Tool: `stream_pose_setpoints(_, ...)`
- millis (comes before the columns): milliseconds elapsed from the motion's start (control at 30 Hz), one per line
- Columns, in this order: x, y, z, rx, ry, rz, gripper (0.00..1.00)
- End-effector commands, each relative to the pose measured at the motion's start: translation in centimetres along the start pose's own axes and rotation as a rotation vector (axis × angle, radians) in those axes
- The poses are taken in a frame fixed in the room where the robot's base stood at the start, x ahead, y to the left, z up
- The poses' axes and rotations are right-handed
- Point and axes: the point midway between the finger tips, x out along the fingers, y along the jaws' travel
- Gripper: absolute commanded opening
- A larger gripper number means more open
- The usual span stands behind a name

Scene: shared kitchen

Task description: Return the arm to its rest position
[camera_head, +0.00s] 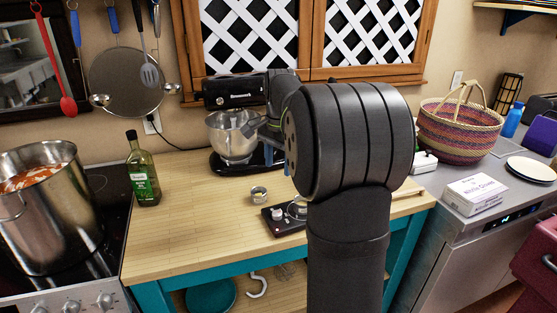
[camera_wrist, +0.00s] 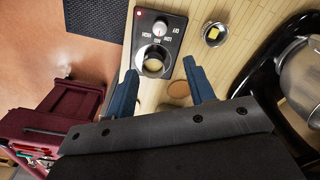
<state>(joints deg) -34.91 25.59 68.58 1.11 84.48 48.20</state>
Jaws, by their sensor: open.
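My gripper (camera_wrist: 162,85) shows in the wrist view as two blue fingers spread apart, with nothing held between them. It is above the wooden worktop (camera_head: 165,238), and its height is hard to judge. A black control box with a dial (camera_wrist: 169,24) lies just beyond the fingertips. A flat round brown spot or disc shows on the wood between the fingers. In the head view my dark arm stands large in the middle and bends toward the stand mixer, hiding most of the gripper and part of the worktop.
The stand mixer (camera_head: 232,92) with its steel bowl is at the back. A small metal cup (camera_head: 259,194) with something yellow sits near the control box (camera_head: 283,220). An oil bottle (camera_head: 143,172) and a large pot (camera_head: 42,215) stand left. A woven basket (camera_head: 458,132) stands right. The worktop's front left is clear.

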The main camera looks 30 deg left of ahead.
Motion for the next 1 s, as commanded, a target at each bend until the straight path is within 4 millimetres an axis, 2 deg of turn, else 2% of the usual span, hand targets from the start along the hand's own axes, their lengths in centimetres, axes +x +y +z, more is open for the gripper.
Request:
stream_pose_setpoints(167,-0.7,0.0,0.0,0.0,-0.001,0.001,0.49)
stream_pose_setpoints(667,-0.5,0.0,0.0,0.0,-0.001,0.001,0.49)
stream_pose_setpoints(833,1.0,0.0,0.0,0.0,-0.002,0.003,0.49)
stream_pose_setpoints(1000,4.1,0.1,0.1,0.0,-0.004,0.004,0.49)
